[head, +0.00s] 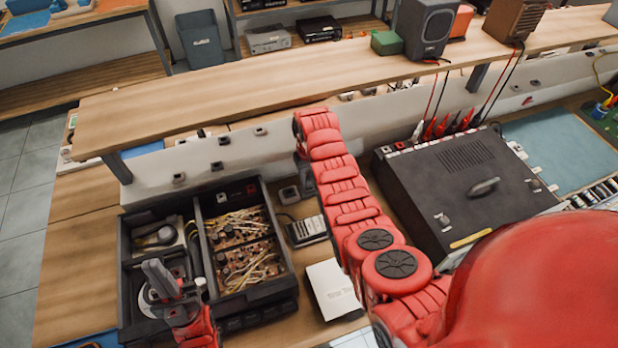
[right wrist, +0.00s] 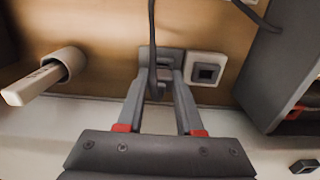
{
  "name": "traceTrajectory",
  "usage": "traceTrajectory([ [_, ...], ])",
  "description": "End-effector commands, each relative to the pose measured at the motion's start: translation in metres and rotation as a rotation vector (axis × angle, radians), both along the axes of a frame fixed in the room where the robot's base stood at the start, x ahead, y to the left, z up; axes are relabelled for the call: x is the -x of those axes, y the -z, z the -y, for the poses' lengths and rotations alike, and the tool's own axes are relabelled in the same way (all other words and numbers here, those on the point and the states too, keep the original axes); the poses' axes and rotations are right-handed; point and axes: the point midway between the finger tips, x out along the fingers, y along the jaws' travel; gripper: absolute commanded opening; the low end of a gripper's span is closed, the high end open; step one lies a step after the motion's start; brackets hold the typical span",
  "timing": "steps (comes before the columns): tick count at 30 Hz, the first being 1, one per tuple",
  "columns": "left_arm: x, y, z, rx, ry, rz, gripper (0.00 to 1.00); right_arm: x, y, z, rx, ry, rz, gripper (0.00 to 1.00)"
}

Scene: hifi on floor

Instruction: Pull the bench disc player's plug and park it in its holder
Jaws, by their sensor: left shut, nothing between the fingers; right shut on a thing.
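My right gripper (right wrist: 160,82) is shut on a dark plug (right wrist: 158,74), with a dark cable (right wrist: 152,28) running from it. The plug is at a small grey block by the wall strip; I cannot tell whether it is seated. A white square socket (right wrist: 206,70) with a dark opening is just right of it. An open dark case (head: 286,288) with circuit boards and a round mechanism may be the disc player. My left gripper (head: 163,282) is shut and empty above its left part.
A round cup with a pale tag (right wrist: 45,80) is left of the plug in the wrist view. A black closed unit (head: 470,205) stands right of my right arm. A white booklet (head: 333,288) lies between. A raised wooden shelf (head: 250,88) runs above the back.

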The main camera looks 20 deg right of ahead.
Motion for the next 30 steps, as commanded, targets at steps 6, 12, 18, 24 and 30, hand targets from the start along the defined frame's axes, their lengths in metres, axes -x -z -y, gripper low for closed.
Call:
traceTrajectory([
  [6, 0.0, 0.0025, 0.0, 0.0, 0.0, 0.0, 0.0, -0.0001, 0.0031, 0.0001, 0.0, 0.0, 0.0, 0.0],
  [12, 0.0, 0.0043, 0.0, 0.0, 0.0, 0.0, 0.0, 0.0, 0.0055, 0.0001, 0.0, 0.0, 0.0, 0.0],
  [18, 0.0, 0.0061, 0.0, 0.0, 0.0, 0.0, 0.0, 0.0, 0.0079, 0.0001, 0.0, 0.0, 0.0, 0.0],
  [24, 0.0, 0.0077, 0.0, 0.0, 0.0, 0.0, 0.0, -0.0001, 0.01, 0.0001, 0.0, 0.0, 0.0, 0.0],
  [30, 0.0001, 0.0076, 0.0, 0.0, 0.0, 0.0, 0.0, -0.0001, 0.01, 0.0001, 0.0, 0.0, 0.0, 0.0],
])
